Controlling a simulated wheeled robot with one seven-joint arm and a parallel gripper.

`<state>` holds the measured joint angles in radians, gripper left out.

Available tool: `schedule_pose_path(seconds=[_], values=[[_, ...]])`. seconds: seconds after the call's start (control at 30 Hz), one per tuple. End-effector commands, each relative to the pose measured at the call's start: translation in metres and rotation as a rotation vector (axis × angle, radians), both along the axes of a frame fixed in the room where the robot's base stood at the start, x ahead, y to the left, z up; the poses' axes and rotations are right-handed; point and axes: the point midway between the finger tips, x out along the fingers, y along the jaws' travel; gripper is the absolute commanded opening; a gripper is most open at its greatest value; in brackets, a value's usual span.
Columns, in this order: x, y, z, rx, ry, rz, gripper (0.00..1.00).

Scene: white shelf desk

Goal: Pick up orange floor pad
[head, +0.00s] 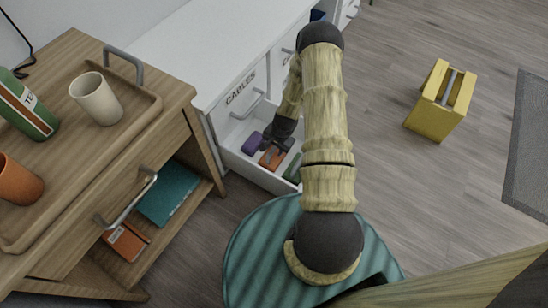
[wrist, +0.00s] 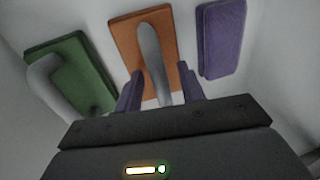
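The orange floor pad (head: 271,159) lies in the open drawer labelled CABLES (head: 231,156), between a purple pad and a green pad. In the wrist view the orange pad (wrist: 127,35) is a flat block with a curved grey handle (wrist: 150,50) across it. My gripper (head: 280,142) reaches down into the drawer over the orange pad and partly hides it. In the wrist view my gripper (wrist: 159,82) is open, with one finger on each side of the handle's near end. I cannot tell whether the fingers touch it.
The purple pad (wrist: 221,38) and the green pad (wrist: 72,70) with a grey handle lie close on either side. Drawer walls surround them. A wooden cabinet (head: 165,75) stands left, and a yellow block (head: 434,117) stands on open floor at right.

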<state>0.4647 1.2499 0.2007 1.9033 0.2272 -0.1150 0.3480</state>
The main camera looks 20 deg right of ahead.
Motion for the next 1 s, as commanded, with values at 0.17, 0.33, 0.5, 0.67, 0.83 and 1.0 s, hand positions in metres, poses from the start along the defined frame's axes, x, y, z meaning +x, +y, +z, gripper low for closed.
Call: schedule_pose_path(seconds=[0.17,0.33,0.5,0.67,0.83,1.0], values=[[0.0012,0.0003,-0.0041,-0.001,-0.001,0.000,0.39],[0.0012,0.0003,-0.0036,0.000,-0.001,0.000,0.39],[0.0013,0.0003,-0.0035,0.000,-0.001,0.000,0.39],[0.0013,0.0003,-0.0035,0.000,-0.001,0.001,0.28],[0.0012,0.0002,-0.0036,0.000,-0.001,0.001,0.00],[0.0014,0.0002,-0.0034,0.000,-0.001,0.001,0.00]])
